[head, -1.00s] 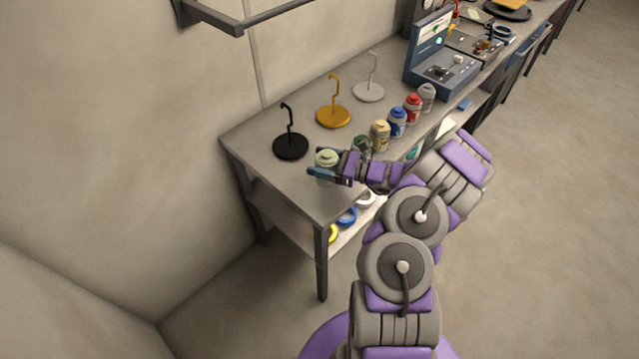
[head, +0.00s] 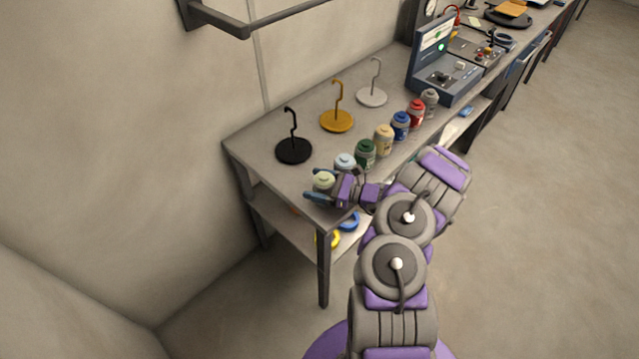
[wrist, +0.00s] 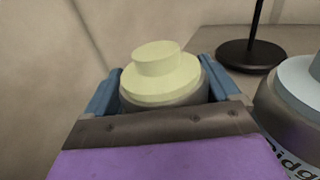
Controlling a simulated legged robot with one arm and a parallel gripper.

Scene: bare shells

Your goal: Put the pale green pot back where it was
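The pale green pot (head: 323,180) is at the near left corner of the table (head: 262,137), at the end of a row of pots. My gripper (head: 318,190) is around it, one finger on each side. In the wrist view the pot's pale lid (wrist: 160,72) stands upright between the two blue fingers (wrist: 161,95). The fingers look close against its sides; its lower part is hidden by the gripper. I cannot tell whether its base touches the table top.
A light blue-lidded pot (head: 345,162) stands just right of my gripper, also close in the wrist view (wrist: 290,100). A green pot (head: 365,152) and several more continue the row. Black (head: 293,150), yellow (head: 337,121) and white (head: 372,97) hook stands are behind. Rolls lie on the lower shelf.

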